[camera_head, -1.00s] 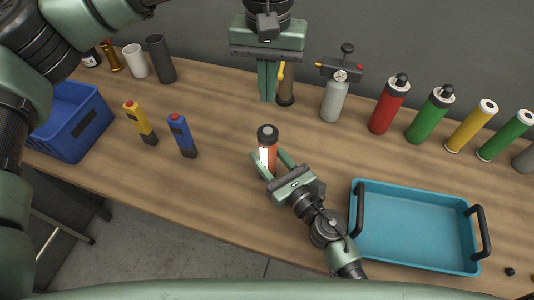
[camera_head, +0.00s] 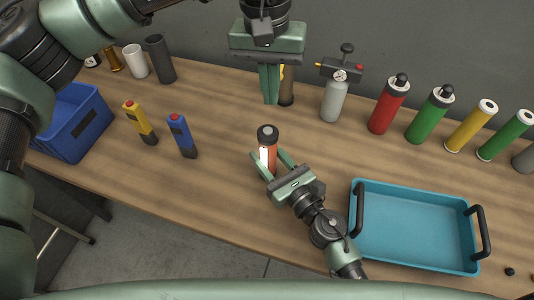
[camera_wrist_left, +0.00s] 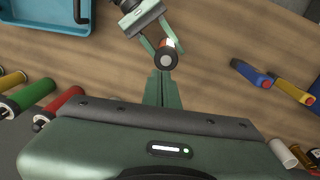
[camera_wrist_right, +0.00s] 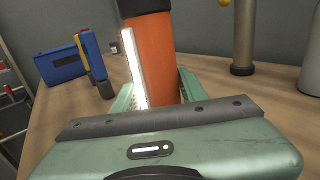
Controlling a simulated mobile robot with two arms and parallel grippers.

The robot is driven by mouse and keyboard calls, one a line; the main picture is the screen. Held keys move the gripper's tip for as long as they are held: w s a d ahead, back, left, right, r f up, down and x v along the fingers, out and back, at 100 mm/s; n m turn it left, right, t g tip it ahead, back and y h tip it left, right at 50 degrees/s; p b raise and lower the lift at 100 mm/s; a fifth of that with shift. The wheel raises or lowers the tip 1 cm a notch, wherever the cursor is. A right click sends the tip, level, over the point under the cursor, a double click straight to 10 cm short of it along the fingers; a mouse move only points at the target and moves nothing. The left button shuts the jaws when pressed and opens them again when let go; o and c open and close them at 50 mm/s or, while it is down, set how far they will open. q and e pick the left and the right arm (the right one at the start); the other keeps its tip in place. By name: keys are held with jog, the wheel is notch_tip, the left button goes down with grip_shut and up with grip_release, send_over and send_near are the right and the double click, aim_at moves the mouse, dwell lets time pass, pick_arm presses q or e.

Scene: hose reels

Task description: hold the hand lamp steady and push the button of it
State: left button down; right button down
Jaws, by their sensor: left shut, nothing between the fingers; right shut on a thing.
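The hand lamp (camera_head: 268,148) is an orange cylinder with a black top and a lit white strip, upright on the table. Its round top with a grey button shows in the left wrist view (camera_wrist_left: 167,60). My right gripper (camera_head: 272,165) is shut around the lamp's body; the right wrist view shows the orange body (camera_wrist_right: 152,60) between the fingers. My left gripper (camera_head: 270,102) is shut and empty, pointing down above the table behind the lamp. In the left wrist view its fingertips (camera_wrist_left: 164,75) appear close beside the lamp's top, but the head view shows them apart.
A blue bin (camera_head: 70,122), a yellow (camera_head: 140,122) and a blue handheld device (camera_head: 182,136) stand left. A teal tray (camera_head: 415,228) lies right. Several cylinders, a grey bottle with a gauge (camera_head: 334,100) and a brownish cylinder (camera_head: 287,92) stand along the back. Table around the lamp is clear.

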aim_at(263, 133)
pick_arm(q)
jog(key=shift+a+f+m+t+h, duration=0.3)
jog(key=shift+f+t+h, duration=0.35)
jog(key=shift+f+h, duration=0.65)
jog(key=shift+a+f+m+t+h, duration=0.3)
jog(key=shift+f+t+h, duration=0.3)
jog(key=shift+f+h, duration=0.65)
jog(key=shift+a+f+m+t+h, duration=0.25)
jog(key=shift+f+t+h, duration=0.4)
jog(key=shift+f+h, duration=0.65)
jog(key=shift+f, duration=0.35)
